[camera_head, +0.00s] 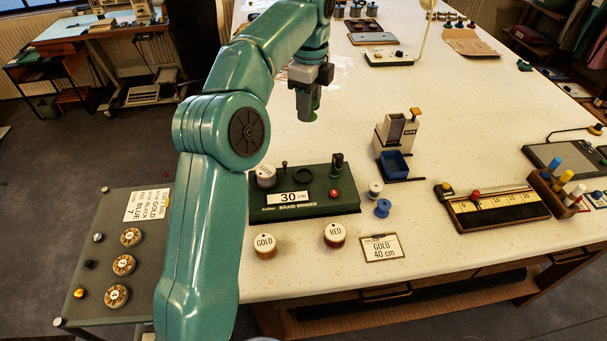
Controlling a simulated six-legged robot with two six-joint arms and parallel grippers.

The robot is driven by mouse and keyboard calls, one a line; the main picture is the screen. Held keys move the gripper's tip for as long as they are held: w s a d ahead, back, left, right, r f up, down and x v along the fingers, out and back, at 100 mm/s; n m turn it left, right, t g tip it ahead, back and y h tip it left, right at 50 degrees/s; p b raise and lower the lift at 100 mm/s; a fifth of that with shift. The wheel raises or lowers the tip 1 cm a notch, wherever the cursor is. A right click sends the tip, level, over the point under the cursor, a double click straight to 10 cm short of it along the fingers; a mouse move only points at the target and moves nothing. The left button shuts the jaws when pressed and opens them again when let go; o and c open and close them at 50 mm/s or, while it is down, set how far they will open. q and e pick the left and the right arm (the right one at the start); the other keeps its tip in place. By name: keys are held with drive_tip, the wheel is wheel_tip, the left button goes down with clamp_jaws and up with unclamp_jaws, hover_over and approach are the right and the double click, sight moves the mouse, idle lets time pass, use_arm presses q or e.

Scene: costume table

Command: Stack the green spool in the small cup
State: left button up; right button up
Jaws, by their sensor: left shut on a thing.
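My left gripper (308,112) hangs above the white table, behind the braid winder, pointing down. It is shut on a small green thing (313,117), likely the green spool, of which only a little shows at the fingertips. I cannot surely pick out the small cup. A blue open-topped holder (394,166) stands at the foot of a grey and white dispenser, to the right of the gripper and nearer to me. A white spool (376,188) and a blue spool (383,208) stand in front of it. My right gripper is not in view.
The dark green braid winder (345,201) marked 30 stands below the gripper in the picture. GOLD (264,246) and RED (335,235) round containers and a GOLD 40 cm card (382,247) lie in front. A ruler board (494,212) is at right. The table's middle is clear.

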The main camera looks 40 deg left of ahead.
use_arm(q)
drive_tip(key=shift+s+a+r+m, duration=0.15)
drive_tip(key=shift+a+m, duration=0.15)
drive_tip(key=shift+a, duration=0.15)
wheel_tip(320, 180, down, 15)
drive_tip(key=shift+s+a+r+b, duration=0.1)
drive_tip(key=shift+a+b, duration=0.05)
drive_tip(key=shift+b, duration=1.1)
wheel_tip(320, 180, down, 5)
drive_tip(key=shift+r, duration=0.1)
